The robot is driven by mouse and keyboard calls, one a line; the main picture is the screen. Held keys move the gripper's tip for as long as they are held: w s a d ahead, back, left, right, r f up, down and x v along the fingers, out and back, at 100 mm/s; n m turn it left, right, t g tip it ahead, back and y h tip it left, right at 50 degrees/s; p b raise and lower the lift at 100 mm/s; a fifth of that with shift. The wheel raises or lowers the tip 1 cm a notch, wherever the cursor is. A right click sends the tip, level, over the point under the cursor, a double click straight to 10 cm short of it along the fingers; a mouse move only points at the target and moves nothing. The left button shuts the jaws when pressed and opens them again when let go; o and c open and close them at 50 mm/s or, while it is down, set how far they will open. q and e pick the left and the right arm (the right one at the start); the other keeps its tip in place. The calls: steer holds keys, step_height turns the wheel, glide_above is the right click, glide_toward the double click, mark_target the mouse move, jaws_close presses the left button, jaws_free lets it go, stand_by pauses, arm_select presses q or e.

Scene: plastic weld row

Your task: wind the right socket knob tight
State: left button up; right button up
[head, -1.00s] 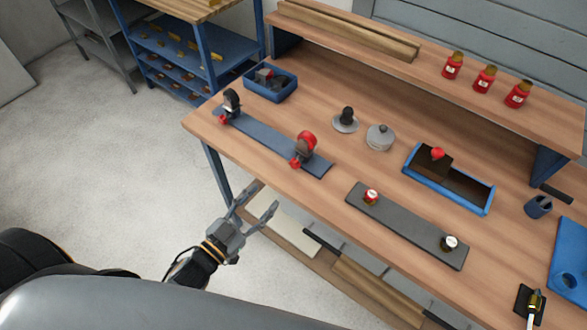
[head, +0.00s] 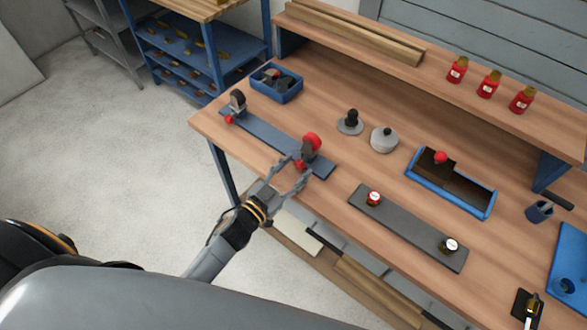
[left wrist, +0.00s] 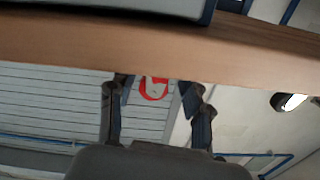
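A blue-grey strip (head: 268,137) lies along the table's front left edge and carries two upright holders. The right holder has a red round top (head: 312,141) and a small red knob (head: 299,163) low on its front side. The left holder (head: 238,99) is dark, with a similar red knob (head: 229,119). My left gripper (head: 296,171) is open, its fingers beside the right holder's red knob at the table edge; contact cannot be told. In the left wrist view a red ring-like part (left wrist: 153,89) shows between the open fingers (left wrist: 154,103). My right gripper is out of view.
A dark plate (head: 410,228) with two small capped pieces lies to the right. Behind are a blue bin (head: 277,92), two round grey pieces and a blue-rimmed tray (head: 446,202). Red jars stand on the back shelf. The wooden table edge (left wrist: 240,59) crosses the wrist view.

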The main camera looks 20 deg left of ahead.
arm_select(q)
jaws_close()
steer(key=m, duration=0.5)
steer(key=shift+o, duration=0.4)
jaws_free()
